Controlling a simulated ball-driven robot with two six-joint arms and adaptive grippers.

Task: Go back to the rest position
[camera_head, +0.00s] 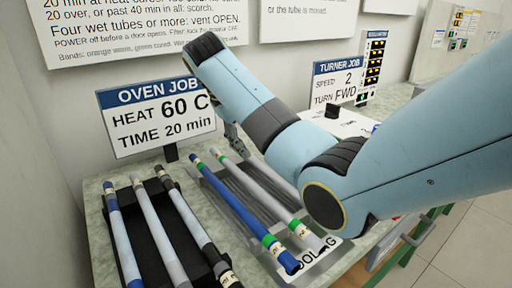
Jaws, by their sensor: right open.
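My right arm comes in from the right and reaches across the bench. Its right gripper (236,142) hangs at the far end of the arm, partly hidden behind it, above the far end of the metal rack (222,205). It is open, and I see nothing in it. In that rack lie a blue rod (240,208) with green bands and a grey rod (262,194) with green bands. A black rack (125,236) at the left holds three grey or blue-grey rods, one (190,220) with black ends. My left gripper is not in view.
An oven job sign (155,117) reads heat 60 C, time 20 min. A turner job sign (338,82) reads speed 2, turn FWD. A black indicator panel (375,68) stands behind it. A wall (60,120) closes the back. My arm hides part of the bench.

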